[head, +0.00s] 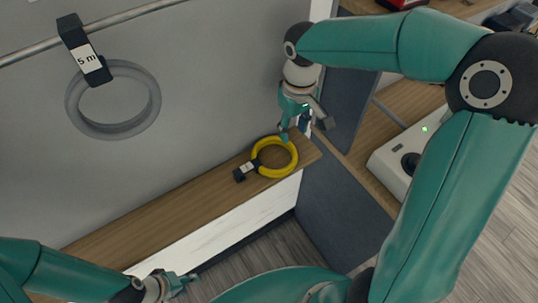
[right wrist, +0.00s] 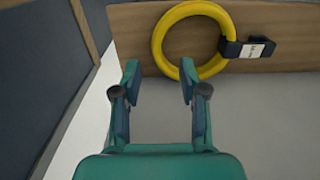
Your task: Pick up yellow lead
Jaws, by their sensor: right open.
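The yellow lead (head: 272,175) is a coiled ring lying on a narrow wooden shelf, with a black labelled clip (head: 242,172) at its left side. In the right wrist view the yellow lead (right wrist: 160,42) is just beyond the fingertips, with its clip (right wrist: 252,49) to the right. My right gripper (head: 303,128) is above the shelf end near the lead. Its fingers (right wrist: 160,76) are open and empty, one fingertip close to the ring's lower edge; contact cannot be told. My left gripper (head: 180,284) is low at the left, away from the lead; its jaws are unclear.
A grey ring (head: 75,100) hangs from a black "5 m" tag on a metal rail (head: 130,14). The wooden shelf (head: 130,222) is bare to the left of the lead. Dark panels and a white device (head: 390,165) stand to the right.

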